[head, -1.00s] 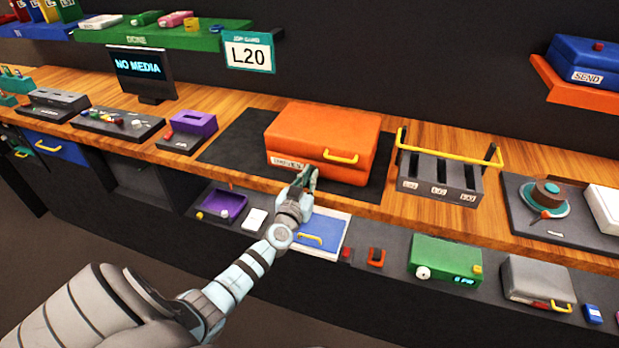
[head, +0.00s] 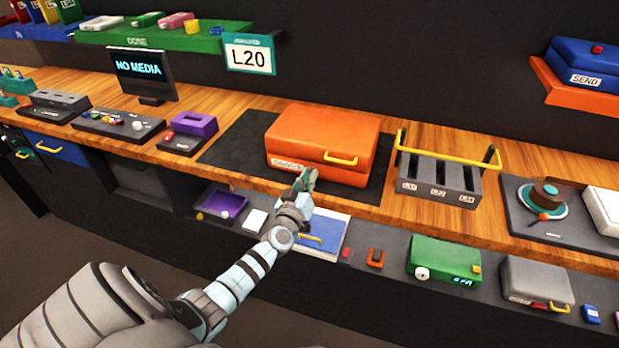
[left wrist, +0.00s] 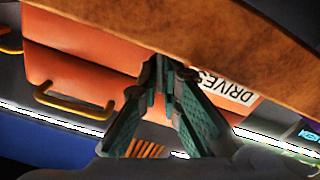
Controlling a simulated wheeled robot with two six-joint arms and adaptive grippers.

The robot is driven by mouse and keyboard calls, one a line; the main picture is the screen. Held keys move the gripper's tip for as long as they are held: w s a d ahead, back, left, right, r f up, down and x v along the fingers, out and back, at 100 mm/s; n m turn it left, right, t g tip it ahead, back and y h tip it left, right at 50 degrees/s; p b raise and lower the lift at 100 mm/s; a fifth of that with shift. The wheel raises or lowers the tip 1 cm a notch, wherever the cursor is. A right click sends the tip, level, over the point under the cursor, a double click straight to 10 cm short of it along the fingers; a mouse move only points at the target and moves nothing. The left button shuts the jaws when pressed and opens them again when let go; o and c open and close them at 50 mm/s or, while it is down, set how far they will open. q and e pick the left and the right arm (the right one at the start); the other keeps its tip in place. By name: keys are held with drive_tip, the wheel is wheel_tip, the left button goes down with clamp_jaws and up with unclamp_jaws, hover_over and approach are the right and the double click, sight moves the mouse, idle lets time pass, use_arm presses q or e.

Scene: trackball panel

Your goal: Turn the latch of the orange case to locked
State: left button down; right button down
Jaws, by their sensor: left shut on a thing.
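The orange case (head: 325,138) lies closed on a dark mat, its front with a yellow handle (head: 341,159) and a DRIVES label (head: 287,164) facing me. My left gripper (head: 308,178) is at the case's lower front, between label and handle. In the left wrist view, the case (left wrist: 65,72) appears upside down. There the gripper's teal fingers (left wrist: 168,70) come together at the case front, beside the label (left wrist: 230,90). They are shut on the latch, which the fingertips largely hide; I cannot read its angle. My right gripper is out of view.
The dark mat (head: 240,150) lies on the wooden counter (head: 420,212). A slotted rack (head: 438,180) with a yellow bar stands right of the case. Below the counter edge, a lower shelf holds a blue case (head: 318,238) and a green box (head: 445,258).

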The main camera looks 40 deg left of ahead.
use_arm(q)
drive_tip(key=n, duration=0.6)
drive_tip(key=shift+n, duration=0.3)
drive_tip(key=n, duration=0.6)
drive_tip(key=shift+f+n, duration=0.1)
drive_tip(key=shift+n, duration=0.2)
drive_tip(key=c, duration=1.8)
unclamp_jaws()
drive_tip(key=shift+s, duration=0.1)
drive_tip(key=shift+d, duration=0.1)
drive_tip(key=v, duration=0.8)
